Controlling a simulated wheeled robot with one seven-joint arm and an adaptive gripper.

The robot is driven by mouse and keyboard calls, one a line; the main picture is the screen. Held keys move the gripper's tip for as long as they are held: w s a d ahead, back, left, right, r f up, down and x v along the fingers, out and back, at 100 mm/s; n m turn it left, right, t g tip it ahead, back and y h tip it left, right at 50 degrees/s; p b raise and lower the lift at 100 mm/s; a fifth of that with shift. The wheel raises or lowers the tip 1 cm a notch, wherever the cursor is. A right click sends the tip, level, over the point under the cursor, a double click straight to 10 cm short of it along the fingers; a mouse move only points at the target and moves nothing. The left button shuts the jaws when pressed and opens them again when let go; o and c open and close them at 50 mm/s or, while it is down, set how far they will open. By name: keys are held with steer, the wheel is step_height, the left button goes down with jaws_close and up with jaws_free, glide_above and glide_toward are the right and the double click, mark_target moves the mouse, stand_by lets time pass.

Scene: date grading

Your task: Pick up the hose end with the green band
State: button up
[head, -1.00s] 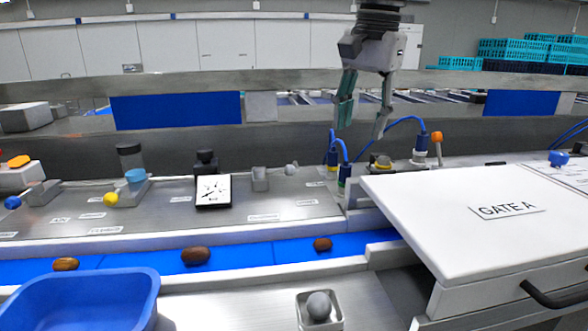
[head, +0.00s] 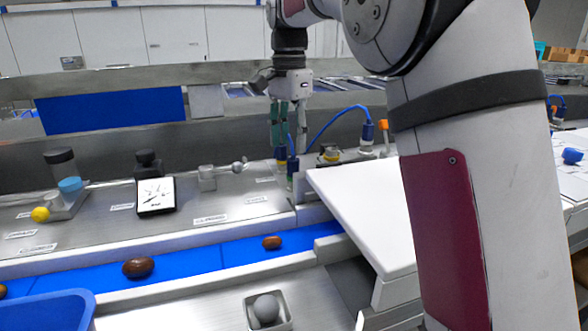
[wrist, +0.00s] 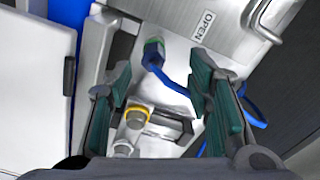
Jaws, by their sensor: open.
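The blue hose end with the green band (wrist: 153,52) shows in the wrist view, just above centre, lying between and ahead of my fingers, with its blue hose running down to the right. My gripper (head: 290,142) is open and empty, pointing down just above the hose ends. In the wrist view my gripper (wrist: 160,85) has its green-padded fingers spread on both sides. I see no contact with the hose end.
The white panel (head: 362,205) is to the right. A blue belt (head: 190,260) with dates runs in front. A blue hose stands behind.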

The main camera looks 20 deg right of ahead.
mark_target(293, 159)
steer(key=f, duration=0.1)
steer(key=f+p, duration=0.1)
steer(key=f, duration=0.3)
steer(key=shift+s+d+f+p, duration=0.1)
steer(key=shift+s+d+p, duration=0.2)
steer(key=shift+s+p, duration=0.1)
steer(key=shift+w+f, duration=0.1)
steer(key=shift+f, duration=0.4)
jaws_close()
